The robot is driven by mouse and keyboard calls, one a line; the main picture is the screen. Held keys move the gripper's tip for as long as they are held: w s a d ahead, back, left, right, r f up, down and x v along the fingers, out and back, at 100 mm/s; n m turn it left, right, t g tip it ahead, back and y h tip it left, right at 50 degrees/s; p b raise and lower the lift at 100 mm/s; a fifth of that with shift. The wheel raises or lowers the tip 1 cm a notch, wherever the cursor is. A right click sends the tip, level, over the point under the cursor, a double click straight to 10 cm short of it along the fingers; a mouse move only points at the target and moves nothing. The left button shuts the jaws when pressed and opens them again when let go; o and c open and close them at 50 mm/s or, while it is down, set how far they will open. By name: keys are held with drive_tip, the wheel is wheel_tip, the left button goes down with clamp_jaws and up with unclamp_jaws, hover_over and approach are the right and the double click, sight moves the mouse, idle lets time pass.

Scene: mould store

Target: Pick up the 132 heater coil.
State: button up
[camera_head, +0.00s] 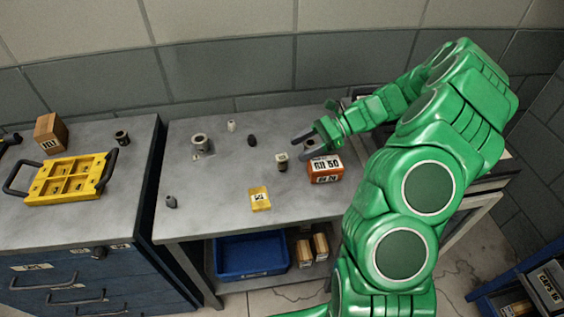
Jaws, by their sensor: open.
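Several small parts stand on the grey table (225,180); I cannot read the number 132 on any, so I cannot tell which is the heater coil. A small dark cylinder with a pale label (282,162) stands just below and left of my gripper (299,149). A larger ringed metal part (200,146) and a small white-topped cylinder (231,126) stand further left. A dark rounded part (252,141) and a grey part (171,202) are also on the table. My gripper is open, its fingers pointing left, with nothing visible between them.
An orange labelled box (325,168) stands below my gripper, close to it. A yellow labelled block (260,198) lies near the front edge. A blue bin (250,256) and small boxes (313,248) are underneath. A yellow tray (68,180) lies on the left cabinet. The table's left middle is clear.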

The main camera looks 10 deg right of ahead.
sight(282, 157)
drive_tip(key=shift+r+x, duration=0.2)
drive_tip(key=shift+x, duration=3.65)
drive_tip(key=shift+s, duration=0.2)
drive_tip(key=c, duration=1.1)
